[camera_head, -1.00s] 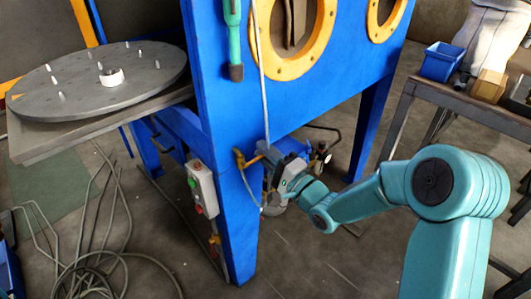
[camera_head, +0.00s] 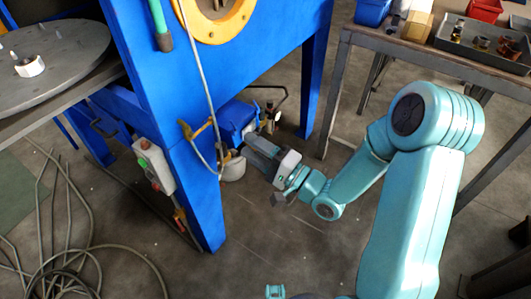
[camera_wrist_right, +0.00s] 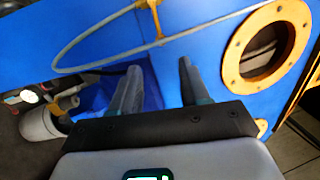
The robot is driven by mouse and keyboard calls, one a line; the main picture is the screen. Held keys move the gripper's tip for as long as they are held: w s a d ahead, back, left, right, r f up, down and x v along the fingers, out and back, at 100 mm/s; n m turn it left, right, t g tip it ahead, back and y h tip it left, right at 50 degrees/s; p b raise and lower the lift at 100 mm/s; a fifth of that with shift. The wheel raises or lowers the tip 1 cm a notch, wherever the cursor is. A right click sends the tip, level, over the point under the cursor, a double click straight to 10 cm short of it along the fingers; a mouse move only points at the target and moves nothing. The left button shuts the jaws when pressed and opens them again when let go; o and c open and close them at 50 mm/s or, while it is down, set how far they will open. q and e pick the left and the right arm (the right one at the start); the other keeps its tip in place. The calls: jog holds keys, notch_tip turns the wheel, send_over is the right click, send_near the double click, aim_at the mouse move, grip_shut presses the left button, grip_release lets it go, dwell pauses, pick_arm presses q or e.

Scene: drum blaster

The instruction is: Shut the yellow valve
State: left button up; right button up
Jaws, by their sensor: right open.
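The yellow valve (camera_head: 198,130) sits on the front of the blue cabinet's leg, with a thin grey hose running from it. In the right wrist view the yellow piece (camera_wrist_right: 157,22) shows at the top, beyond the fingertips. My right gripper (camera_head: 252,141) is to the right of the valve and apart from it. In the right wrist view the gripper (camera_wrist_right: 160,66) is open, with nothing between its fingers, facing the blue panel. The valve's handle position is too small to tell. My left gripper is not in view.
The blue cabinet (camera_head: 245,65) has a round yellow-rimmed port. A control box (camera_head: 154,165) is on its leg. A white-grey pot (camera_head: 232,168) stands behind the gripper. Loose cables (camera_head: 70,245) lie on the floor at left. A workbench (camera_head: 400,50) with a tray stands at right.

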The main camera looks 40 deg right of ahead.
jog(key=shift+v, duration=1.8)
